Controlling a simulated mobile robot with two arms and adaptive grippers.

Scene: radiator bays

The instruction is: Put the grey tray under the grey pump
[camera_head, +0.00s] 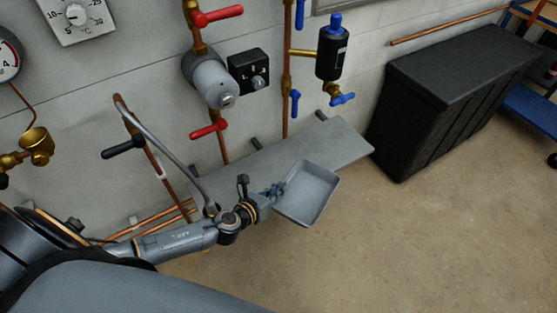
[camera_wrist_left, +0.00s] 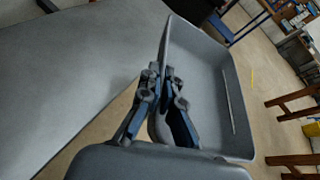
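The grey tray (camera_head: 308,194) is empty and shallow, its open side up. In the head view it is at the front edge of the grey shelf, to the right of and below the grey pump (camera_head: 213,82). My left gripper (camera_head: 280,190) is shut on the tray's near-left wall. The left wrist view shows its fingers (camera_wrist_left: 165,78) on both sides of the wall of the tray (camera_wrist_left: 205,85). The pump is on a copper pipe on the wall, between two red-handled valves. My right gripper is not in view.
The grey shelf (camera_head: 335,145) runs along the wall below the pump; its visible top is clear. A black bin (camera_head: 445,95) stands right.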

